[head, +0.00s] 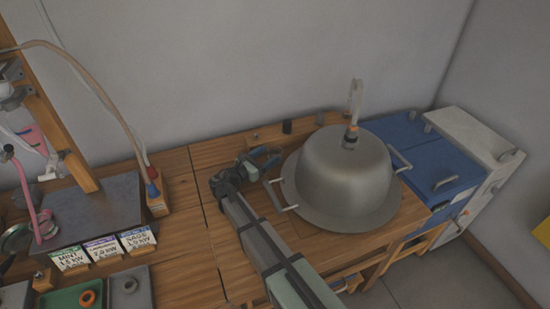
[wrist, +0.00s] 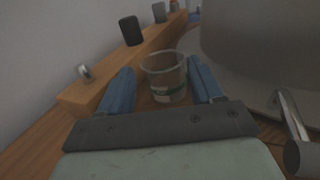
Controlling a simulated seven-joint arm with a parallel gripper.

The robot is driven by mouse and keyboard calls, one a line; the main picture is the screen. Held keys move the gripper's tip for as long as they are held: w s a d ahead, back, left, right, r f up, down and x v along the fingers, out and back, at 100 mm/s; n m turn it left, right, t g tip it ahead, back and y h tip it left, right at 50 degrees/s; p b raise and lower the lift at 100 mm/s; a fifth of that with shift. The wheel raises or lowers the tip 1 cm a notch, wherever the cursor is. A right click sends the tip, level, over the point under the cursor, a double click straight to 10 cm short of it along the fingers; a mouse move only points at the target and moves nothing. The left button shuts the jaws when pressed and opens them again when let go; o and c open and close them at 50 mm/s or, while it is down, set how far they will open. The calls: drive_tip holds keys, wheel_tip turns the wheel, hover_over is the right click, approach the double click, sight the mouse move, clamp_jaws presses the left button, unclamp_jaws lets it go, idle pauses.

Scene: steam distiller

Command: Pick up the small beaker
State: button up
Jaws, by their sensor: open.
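The small beaker (wrist: 164,82) is clear with a white and green label, and it shows upright in the wrist view. My gripper (wrist: 161,70) is open, with one blue finger to the left of the beaker and one to the right. I cannot tell whether either finger touches it. In the head view my gripper (head: 264,163) is low beside the left of the large metal dome. I cannot make out the beaker clearly there.
The metal dome (head: 345,180) with side handles stands close on the right; a handle (wrist: 292,116) is near my gripper in the wrist view. A wooden ledge (wrist: 100,88) holds small dark items behind. Label cards (head: 103,248) stand on the left.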

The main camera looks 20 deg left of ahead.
sight(279, 149)
drive_tip(key=shift+x, duration=3.5)
drive_tip(key=shift+s+d+f, duration=0.1)
drive_tip(key=shift+d, duration=0.05)
drive_tip(key=c, duration=0.8)
